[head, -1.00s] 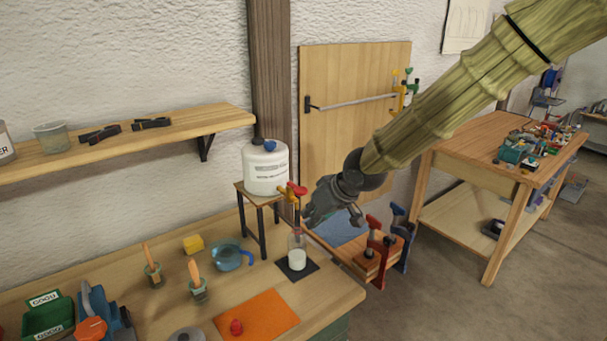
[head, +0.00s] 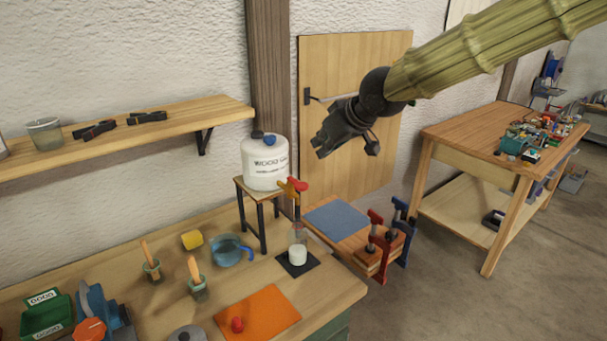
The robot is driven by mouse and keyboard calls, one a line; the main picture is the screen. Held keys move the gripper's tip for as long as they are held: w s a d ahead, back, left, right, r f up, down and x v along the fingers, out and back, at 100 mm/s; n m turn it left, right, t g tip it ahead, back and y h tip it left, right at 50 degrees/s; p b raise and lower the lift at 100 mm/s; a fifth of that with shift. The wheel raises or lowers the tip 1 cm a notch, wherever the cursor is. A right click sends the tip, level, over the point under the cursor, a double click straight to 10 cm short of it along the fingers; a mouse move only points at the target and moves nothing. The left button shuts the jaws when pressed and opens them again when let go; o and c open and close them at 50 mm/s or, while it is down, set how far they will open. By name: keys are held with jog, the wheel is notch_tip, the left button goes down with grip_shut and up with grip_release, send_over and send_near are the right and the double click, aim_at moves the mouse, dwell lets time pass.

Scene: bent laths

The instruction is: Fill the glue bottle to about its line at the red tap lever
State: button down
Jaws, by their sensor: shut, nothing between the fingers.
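The glue bottle (head: 298,254) stands upright on a dark mat (head: 297,264) near the right end of the bench. It is clear, with white glue in its lower part; I cannot make out its line. Above it is the red tap lever (head: 298,185) on a brass-coloured tap, fixed to the white glue container (head: 264,165). The container stands on a small raised stand (head: 262,195). I cannot tell whether glue is running from the tap. My gripper (head: 320,148) is shut and empty, in the air above and to the right of the lever, apart from it.
An orange mat (head: 262,312) with a red cap (head: 237,325) lies at the bench front. A blue jug (head: 230,250) and brush pots (head: 198,288) stand left of the bottle. Red and blue clamps (head: 376,240) stick up at the right. A shelf (head: 180,131) runs along the wall.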

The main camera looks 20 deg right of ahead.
jog(key=p, duration=0.1)
send_near(295, 181)
jog(key=w, duration=0.1)
jog(key=w+a, duration=0.1)
jog(key=shift+w+r, duration=0.2)
jog(key=shift+w, duration=0.2)
jog(key=shift+f, duration=1.65)
